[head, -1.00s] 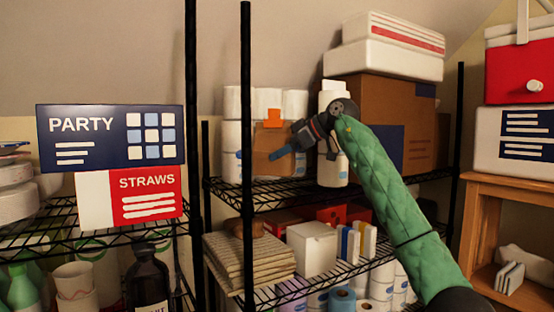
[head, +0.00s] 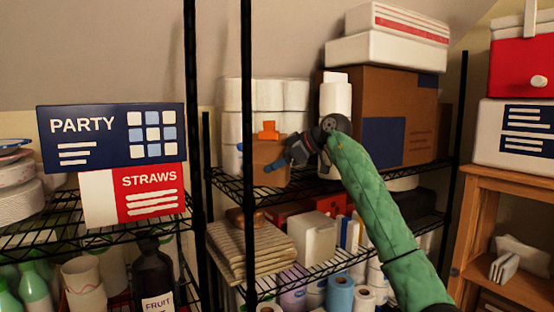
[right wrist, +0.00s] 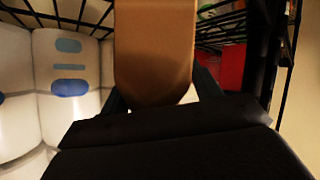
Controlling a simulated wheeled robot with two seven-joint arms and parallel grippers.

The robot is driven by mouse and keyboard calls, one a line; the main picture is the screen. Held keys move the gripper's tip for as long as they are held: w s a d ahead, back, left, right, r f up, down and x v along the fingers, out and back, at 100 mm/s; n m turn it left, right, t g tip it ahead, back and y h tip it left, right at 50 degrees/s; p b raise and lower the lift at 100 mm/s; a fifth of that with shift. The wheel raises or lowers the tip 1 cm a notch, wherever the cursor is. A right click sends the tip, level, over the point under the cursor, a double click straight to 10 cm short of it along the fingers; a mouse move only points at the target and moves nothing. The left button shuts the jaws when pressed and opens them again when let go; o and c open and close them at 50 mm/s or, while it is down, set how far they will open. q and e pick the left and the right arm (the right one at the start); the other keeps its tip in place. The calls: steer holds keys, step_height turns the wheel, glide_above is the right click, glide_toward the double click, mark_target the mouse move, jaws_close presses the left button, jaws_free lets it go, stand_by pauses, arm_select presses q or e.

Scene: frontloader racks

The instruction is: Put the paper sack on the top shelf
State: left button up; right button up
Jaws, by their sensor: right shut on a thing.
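The paper sack (head: 268,154) is brown with an orange piece at its top. It is upright at the front of the upper wire shelf (head: 225,184), in front of white paper rolls. Its base is close to shelf level; I cannot tell whether it touches the wire. In the right wrist view the sack (right wrist: 153,45) fills the space between the fingers. My left gripper is out of view.
White rolls (head: 262,94) stand behind the sack. A tall white roll or bottle (head: 335,98) and a large brown carton (head: 385,90) are to its right. Black rack posts (head: 247,60) rise at the left front. Folded cloths and boxes fill the shelf below.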

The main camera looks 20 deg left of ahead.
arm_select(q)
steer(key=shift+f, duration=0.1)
arm_select(e)
steer(key=shift+f, duration=0.1)
steer(key=o, duration=1.6)
steer(key=shift+d, duration=0.1)
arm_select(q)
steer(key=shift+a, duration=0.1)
arm_select(e)
steer(key=shift+o, duration=0.5)
steer(key=shift+d, duration=0.1)
steer(key=b+v, duration=0.3)
steer(key=v, duration=0.2)
steer(key=shift+d+b, duration=0.25)
steer(key=shift+b, duration=0.15)
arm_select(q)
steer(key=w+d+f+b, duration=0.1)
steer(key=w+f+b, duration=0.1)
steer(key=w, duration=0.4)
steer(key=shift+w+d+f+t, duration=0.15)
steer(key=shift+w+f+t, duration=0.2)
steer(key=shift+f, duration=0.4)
arm_select(e)
steer(key=v, duration=0.6)
steer(key=shift+s+r, duration=0.15)
steer(key=shift+r, duration=0.2)
